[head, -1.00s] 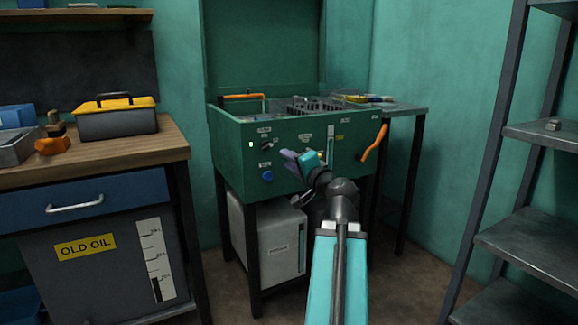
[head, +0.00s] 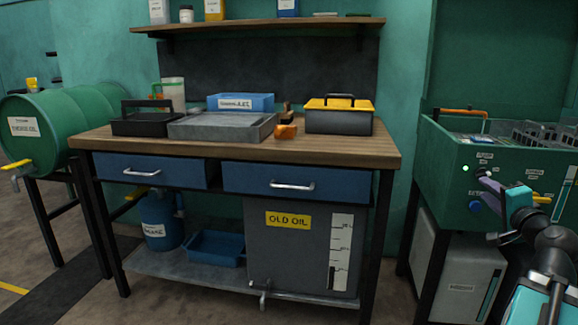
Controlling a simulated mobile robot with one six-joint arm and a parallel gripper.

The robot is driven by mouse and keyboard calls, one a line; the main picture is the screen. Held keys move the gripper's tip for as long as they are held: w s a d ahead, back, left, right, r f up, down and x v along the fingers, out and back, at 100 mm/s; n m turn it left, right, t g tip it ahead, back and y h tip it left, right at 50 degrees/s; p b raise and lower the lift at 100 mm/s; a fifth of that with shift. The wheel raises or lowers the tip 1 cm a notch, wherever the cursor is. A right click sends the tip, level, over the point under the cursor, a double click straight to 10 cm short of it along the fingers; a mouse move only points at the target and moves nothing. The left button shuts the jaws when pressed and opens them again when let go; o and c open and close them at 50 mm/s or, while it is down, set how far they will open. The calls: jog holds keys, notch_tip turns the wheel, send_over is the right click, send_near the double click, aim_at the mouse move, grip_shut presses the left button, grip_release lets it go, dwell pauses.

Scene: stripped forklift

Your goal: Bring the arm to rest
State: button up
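My arm (head: 543,270) reaches up from the lower right corner in the head view. My gripper (head: 486,182) is at its far end, in front of the green washing cabinet (head: 448,172).
The workbench (head: 345,150) stands in the middle with a yellow-lidded toolbox (head: 338,118), a grey tray (head: 222,128) and a blue bin (head: 240,102). An old oil tank (head: 290,255) is below. A green drum (head: 42,128) lies at the left. Some floor shows in front.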

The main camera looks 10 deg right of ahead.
jog(key=w+a+f+n+g+y+p, duration=0.1)
jog(key=w+a+f+y+p, duration=0.2)
jog(key=w+a+f+p, duration=0.45)
jog(key=w+a+f+n+g+y+p, duration=0.1)
jog(key=w+a+f+y+p, duration=0.25)
jog(key=w+a, duration=0.5)
jog(key=s+a+f+n+g+y+p, duration=0.25)
jog(key=a+f+p, duration=0.25)
jog(key=a+f, duration=0.45)
jog(key=s+a+f+n+g+y+p, duration=0.15)
jog(key=a+f+g+p, duration=0.35)
jog(key=a, duration=0.8)
jog(key=s+a+f+n+g+p, duration=0.55)
jog(key=s+a+f+p, duration=0.35)
jog(key=s+a+f, duration=0.65)
jog(key=s+f+n+g+h+p, duration=0.25)
jog(key=s+g+p, duration=0.2)
jog(key=s, duration=1.05)
jog(key=s+d+n+g+h, duration=0.2)
jog(key=s+d+n, duration=0.2)
jog(key=s+d, duration=0.2)
jog(key=shift+s+r+g+h+b, duration=0.15)
jog(key=shift+s+g+h+b, duration=0.25)
jog(key=shift+s, duration=0.3)
